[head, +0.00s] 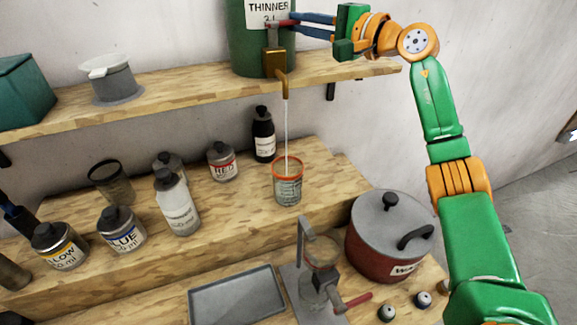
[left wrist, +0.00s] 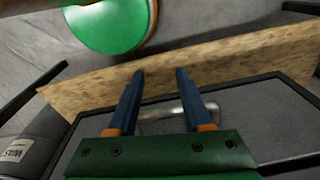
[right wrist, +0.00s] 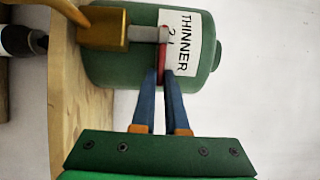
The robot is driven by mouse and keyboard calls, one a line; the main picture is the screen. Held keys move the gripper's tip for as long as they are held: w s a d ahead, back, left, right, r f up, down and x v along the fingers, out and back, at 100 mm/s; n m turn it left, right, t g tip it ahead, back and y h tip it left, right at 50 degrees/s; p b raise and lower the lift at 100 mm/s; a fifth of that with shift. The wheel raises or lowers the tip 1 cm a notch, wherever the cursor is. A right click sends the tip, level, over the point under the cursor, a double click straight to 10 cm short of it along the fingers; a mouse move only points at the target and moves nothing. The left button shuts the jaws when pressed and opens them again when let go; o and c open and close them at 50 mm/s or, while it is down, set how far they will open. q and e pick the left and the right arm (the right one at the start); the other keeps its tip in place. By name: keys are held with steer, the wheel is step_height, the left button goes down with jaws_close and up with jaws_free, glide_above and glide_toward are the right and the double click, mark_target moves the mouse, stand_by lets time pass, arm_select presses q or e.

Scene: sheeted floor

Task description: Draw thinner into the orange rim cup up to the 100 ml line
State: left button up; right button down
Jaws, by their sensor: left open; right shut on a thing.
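A green thinner drum (head: 246,45) stands on the upper shelf with a brass tap (head: 275,63) at its front. My right gripper (head: 292,25) is shut on the tap's red lever (right wrist: 162,62), which also shows in the head view (head: 280,24). A thin pale stream (head: 286,125) runs from the spout down into the orange rim cup (head: 288,187). The cup stands upright on the middle shelf, with marks on its clear wall; the liquid level is too small to read. My left gripper (left wrist: 158,88) is open and empty; it is outside the head view.
Below are a grey tray (head: 237,298), a stand with a red handle (head: 318,280) and a lidded red pot (head: 375,250). An empty dark-rimmed cup (head: 111,182) stands left.

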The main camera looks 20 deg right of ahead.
steer(key=shift+s+m+h+b, duration=0.2)
steer(key=shift+m+h+b, duration=0.15)
steer(key=shift+b, duration=0.2)
steer(key=shift+s+m+t+h+b, duration=0.15)
steer(key=shift+m+t+h+b, duration=0.2)
steer(key=shift+t+h, duration=0.25)
steer(key=shift+r, duration=0.1)
steer(key=shift+s+a+f+m+h+b, duration=0.15)
steer(key=shift+m+h+b, duration=0.1)
steer(key=shift+h+b, duration=0.2)
steer(key=shift+s+a+f+m+h+b, duration=0.1)
steer(key=shift+m+h+b, duration=0.2)
steer(key=shift+h, duration=0.1)
steer(key=c, duration=1.1)
jaws_free()
steer(key=shift+r, duration=0.2)
steer(key=shift+o, duration=1.2)
steer(key=shift+w+a, duration=0.1)
steer(key=shift+f, duration=0.1)
